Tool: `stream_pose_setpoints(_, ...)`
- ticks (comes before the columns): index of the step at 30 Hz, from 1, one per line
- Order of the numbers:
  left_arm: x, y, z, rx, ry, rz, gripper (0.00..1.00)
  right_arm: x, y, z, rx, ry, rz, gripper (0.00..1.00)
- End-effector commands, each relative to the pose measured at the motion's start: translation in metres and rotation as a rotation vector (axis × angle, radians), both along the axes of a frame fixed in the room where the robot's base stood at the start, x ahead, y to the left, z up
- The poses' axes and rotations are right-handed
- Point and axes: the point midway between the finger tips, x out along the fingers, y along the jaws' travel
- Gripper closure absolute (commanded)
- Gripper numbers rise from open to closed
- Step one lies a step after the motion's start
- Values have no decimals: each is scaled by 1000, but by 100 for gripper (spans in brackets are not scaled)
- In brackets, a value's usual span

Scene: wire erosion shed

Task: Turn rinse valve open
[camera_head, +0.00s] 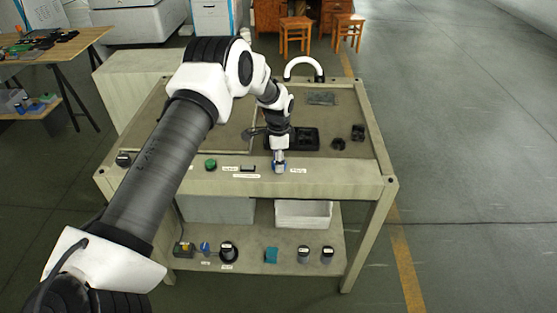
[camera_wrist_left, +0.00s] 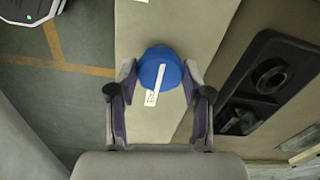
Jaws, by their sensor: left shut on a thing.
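The rinse valve shows as a blue knob (camera_wrist_left: 172,63) with a white pointer strip, between my left fingers in the left wrist view. The strip is slightly tilted from upright, its lower end by a small white label (camera_wrist_left: 150,98). In the head view the knob (camera_head: 279,168) is on the front rail of the workbench (camera_head: 335,183), mostly hidden by my gripper. My left gripper (camera_head: 279,158) points down onto it. In the left wrist view the fingers (camera_wrist_left: 160,74) are closed on both sides of the knob. My right gripper is in neither view.
Along the rail are a green button (camera_head: 210,164), a black switch (camera_head: 247,168) and labels. Black holders (camera_head: 305,139) and dark cups (camera_head: 357,132) sit on the bench top. The lower shelf (camera_head: 300,253) holds a white bin (camera_head: 303,222) and several small parts. Open floor is at right.

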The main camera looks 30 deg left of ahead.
Motion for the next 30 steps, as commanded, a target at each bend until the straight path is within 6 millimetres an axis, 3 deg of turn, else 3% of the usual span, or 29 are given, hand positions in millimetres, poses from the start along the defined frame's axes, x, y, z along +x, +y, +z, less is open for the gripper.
stream_pose_setpoints(14, -2, -2, -4, -3, 6, 110, 86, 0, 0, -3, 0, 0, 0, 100)
stream_pose_setpoints(30, -2, -2, -5, -2, 7, 576, 86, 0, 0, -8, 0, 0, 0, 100)
